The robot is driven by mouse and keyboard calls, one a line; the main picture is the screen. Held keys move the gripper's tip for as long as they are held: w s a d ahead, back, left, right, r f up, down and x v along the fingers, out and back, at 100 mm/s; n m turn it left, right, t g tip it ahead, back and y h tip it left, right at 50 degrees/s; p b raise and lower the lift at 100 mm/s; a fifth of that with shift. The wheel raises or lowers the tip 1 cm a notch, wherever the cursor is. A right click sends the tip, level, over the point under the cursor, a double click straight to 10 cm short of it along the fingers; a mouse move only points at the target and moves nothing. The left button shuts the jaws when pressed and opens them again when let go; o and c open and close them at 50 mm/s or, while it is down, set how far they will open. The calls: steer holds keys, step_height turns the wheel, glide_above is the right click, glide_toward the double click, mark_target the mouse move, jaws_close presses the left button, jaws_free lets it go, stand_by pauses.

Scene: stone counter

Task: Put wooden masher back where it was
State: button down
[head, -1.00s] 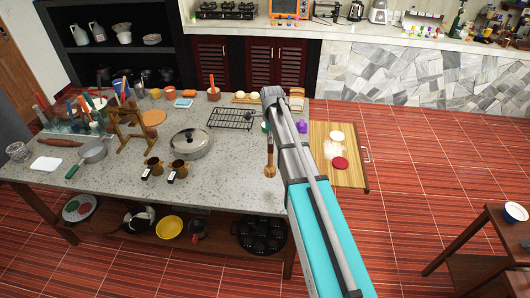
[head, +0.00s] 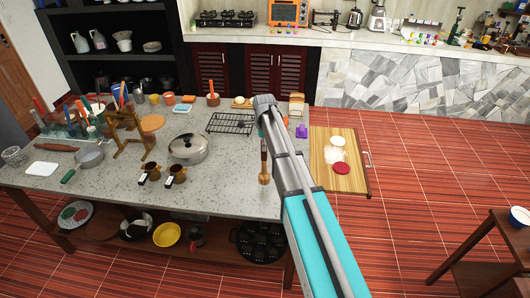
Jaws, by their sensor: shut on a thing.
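The wooden masher (head: 264,167) is a slim brown stick with a wider round end at the bottom. It looks upright over the right part of the stone counter, below the end of my arm. My gripper (head: 262,139) is mostly hidden by my own wrist and forearm. It appears shut around the upper part of the masher. I cannot tell whether the masher's lower end touches the counter (head: 225,190) or hangs just above it.
A black wire rack (head: 230,123) lies behind. A purple item (head: 301,131) and a wooden board (head: 352,180) are to the right. The counter around the masher is clear.

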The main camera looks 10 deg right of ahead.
steer(key=shift+w+a+f+b, duration=0.25)
steer(key=shift+f+b, duration=0.1)
steer(key=shift+f, duration=0.15)
steer(key=shift+s+d+f+b, duration=0.1)
steer(key=shift+f+b, duration=1.2)
steer(key=shift+f, duration=0.15)
steer(key=c, duration=0.5)
jaws_free()
steer(key=shift+c, duration=0.2)
step_height(320, 180, up, 12)
steer(key=p, duration=1.2)
steer(key=shift+r, duration=0.2)
